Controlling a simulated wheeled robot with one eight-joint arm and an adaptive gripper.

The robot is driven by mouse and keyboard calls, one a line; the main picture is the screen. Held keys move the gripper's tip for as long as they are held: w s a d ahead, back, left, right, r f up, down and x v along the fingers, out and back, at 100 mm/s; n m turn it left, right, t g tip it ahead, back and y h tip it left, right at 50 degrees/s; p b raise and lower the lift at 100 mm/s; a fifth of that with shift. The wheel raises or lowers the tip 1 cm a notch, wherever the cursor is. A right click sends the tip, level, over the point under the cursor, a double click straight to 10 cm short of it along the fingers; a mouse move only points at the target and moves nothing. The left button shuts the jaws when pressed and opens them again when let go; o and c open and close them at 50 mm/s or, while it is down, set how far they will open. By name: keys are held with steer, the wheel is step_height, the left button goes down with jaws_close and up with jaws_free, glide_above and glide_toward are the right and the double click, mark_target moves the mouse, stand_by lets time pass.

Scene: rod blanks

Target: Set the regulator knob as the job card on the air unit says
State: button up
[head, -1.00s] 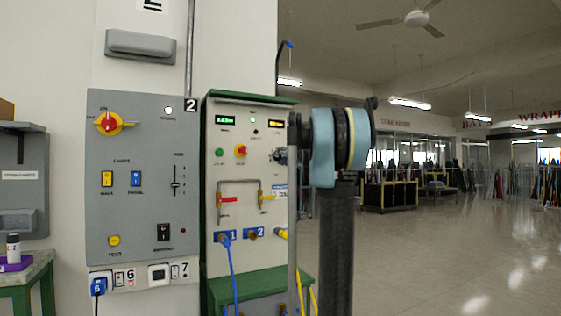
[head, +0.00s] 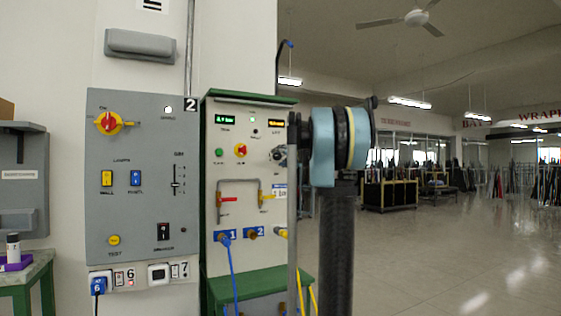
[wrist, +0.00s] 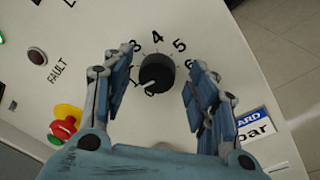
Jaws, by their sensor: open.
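The regulator knob (wrist: 156,73) is a round black knob on the pale panel, with numbers around it; 3, 4 and 5 are readable. A pale mark shows on its lower left edge. My gripper (wrist: 162,60) is open, with one finger on each side of the knob and gaps between. In the head view the card (head: 280,192) is too small to read, and my arm partly covers the air unit (head: 236,258).
A red and yellow button (wrist: 65,122) and a FAULT lamp (wrist: 37,57) are left of my fingers. In the head view, two valves with red (head: 228,199) and yellow (head: 266,197) handles sit below the knob. A grey switch panel (head: 140,215) stands left; open floor lies right.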

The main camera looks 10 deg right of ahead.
steer(key=v, duration=1.2)
steer(key=shift+w, duration=0.1)
